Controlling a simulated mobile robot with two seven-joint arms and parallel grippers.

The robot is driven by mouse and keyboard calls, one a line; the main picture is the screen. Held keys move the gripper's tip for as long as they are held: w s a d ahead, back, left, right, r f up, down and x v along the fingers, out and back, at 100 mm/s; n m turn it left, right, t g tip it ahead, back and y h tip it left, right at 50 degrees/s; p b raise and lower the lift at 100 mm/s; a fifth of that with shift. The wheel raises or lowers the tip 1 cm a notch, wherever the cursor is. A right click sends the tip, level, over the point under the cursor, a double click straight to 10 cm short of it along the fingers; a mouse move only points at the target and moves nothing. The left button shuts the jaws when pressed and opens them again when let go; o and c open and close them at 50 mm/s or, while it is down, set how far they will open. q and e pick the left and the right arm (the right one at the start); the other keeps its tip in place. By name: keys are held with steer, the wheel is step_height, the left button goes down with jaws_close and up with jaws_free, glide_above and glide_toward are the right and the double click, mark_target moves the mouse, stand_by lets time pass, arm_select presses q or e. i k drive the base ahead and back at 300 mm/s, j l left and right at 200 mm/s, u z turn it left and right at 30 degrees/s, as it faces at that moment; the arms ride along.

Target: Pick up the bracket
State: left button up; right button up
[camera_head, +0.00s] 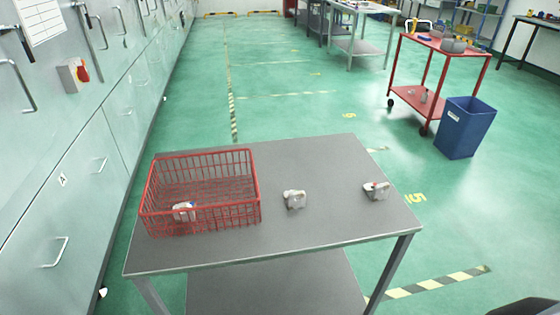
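Three small pale metal castings are at the grey table (300,232). One casting (293,199) stands near the table's middle, to the right of the basket. Another casting (376,191), with a small reddish mark, lies near the right edge. A third casting (184,211) is inside the red wire basket (255,190), seen partly through its mesh near the front. They are too small to tell which is the bracket. Neither of my grippers is in view.
The basket fills the table's left part; the tabletop around the two loose castings is clear. A blue bin (458,130) and a red trolley (440,47) stand behind to the right. Grey cabinets (60,190) line the left. Green floor lies open beyond the table.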

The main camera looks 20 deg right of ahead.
mark_target(380, 191)
steer(key=z, duration=1.25)
steer(key=l, duration=0.4)
steer(key=i+l, duration=0.15)
steer(key=l, duration=0.7)
